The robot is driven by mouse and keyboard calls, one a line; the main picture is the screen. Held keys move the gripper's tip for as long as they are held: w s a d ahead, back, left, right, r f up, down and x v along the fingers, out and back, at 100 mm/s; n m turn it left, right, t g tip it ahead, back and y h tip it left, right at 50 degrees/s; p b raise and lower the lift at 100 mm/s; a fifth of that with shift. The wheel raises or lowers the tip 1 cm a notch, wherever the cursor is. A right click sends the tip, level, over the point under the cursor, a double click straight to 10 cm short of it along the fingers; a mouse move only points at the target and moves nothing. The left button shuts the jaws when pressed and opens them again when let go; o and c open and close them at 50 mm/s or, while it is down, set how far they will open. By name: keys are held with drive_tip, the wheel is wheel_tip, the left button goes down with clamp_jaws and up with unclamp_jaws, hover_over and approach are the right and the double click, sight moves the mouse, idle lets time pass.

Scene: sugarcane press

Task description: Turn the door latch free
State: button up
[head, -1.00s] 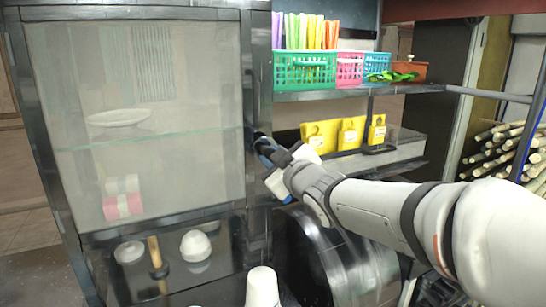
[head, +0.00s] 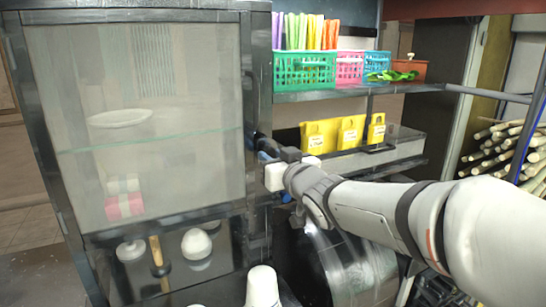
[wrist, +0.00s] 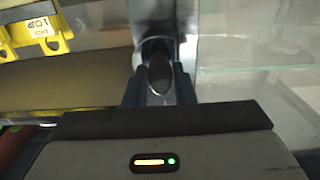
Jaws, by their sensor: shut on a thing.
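The glass-fronted cabinet door (head: 140,190) with its dark frame stands at the left in the head view and looks shut. My gripper (head: 264,147) is at the right edge of that frame, about mid-height. In the wrist view my gripper (wrist: 160,90) has its two dark fingers closed around the dark oval latch (wrist: 159,70), which sits on a shiny metal mount. The latch is mostly hidden behind my gripper in the head view.
Green, pink and blue baskets (head: 304,70) stand on a shelf right of the cabinet. Yellow tags (head: 350,132) stand below them. Cane stalks (head: 500,150) are stacked at the far right.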

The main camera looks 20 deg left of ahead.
idle(0.4)
drive_tip(key=o, duration=1)
drive_tip(key=shift+b+v, duration=0.65)
drive_tip(key=shift+v, duration=3.25)
